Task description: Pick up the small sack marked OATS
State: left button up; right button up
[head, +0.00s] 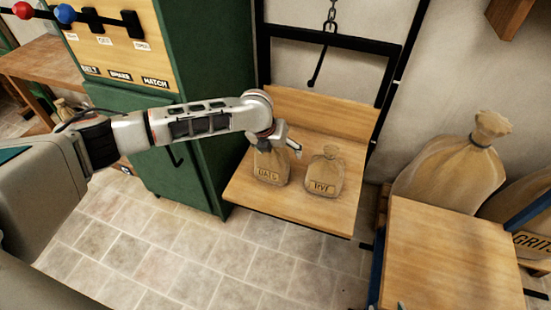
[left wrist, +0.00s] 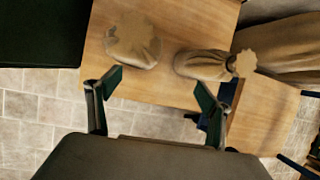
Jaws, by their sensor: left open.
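The small sack marked OATS (head: 270,167) stands upright on a wooden shelf (head: 315,218), with its label facing me. Its neck is hidden behind my left gripper (head: 281,144), which is over the sack's top in the head view. In the left wrist view the OATS sack (left wrist: 133,45) shows from above, ahead of the fingers and toward the left one. My left gripper (left wrist: 152,88) is open, with nothing between its fingers. I do not make out my right gripper.
A similar sack marked RYE (head: 324,172) stands just right of OATS, with a narrow gap. A green cabinet (head: 213,110) rises to the left. A black hook (head: 318,65) hangs behind. A wooden tabletop (head: 450,255) and large sacks (head: 455,175) stand at the right.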

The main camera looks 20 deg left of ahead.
pick_arm(q)
jog(key=r+m+y, duration=0.1)
send_over(272, 158)
jog(key=shift+w+a+f+b, duration=0.1)
jog(key=shift+a+f+b, duration=0.1)
jog(key=shift+f+b, duration=0.3)
jog(key=shift+w+a+f+b, duration=0.1)
jog(key=shift+a+f+b, duration=0.1)
jog(key=shift+f+b, duration=0.3)
jog(key=shift+w+f, duration=0.15)
jog(key=shift+f, duration=0.45)
jog(key=x, duration=0.1)
jog(key=b+x, duration=0.1)
jog(key=x, duration=0.2)
jog(key=shift+s+a+b, duration=0.25)
jog(key=shift+s+b, duration=0.05)
jog(key=shift+b, duration=0.1)
jog(key=shift+w, duration=0.35)
jog(key=shift+r, duration=0.15)
jog(key=shift+s, duration=0.1)
jog(key=c, duration=2.2)
jog(key=shift+r, duration=0.15)
pick_arm(e)
jog(key=shift+w+a+f, duration=0.3)
jog(key=shift+w+a, duration=0.2)
jog(key=shift+a, duration=0.25)
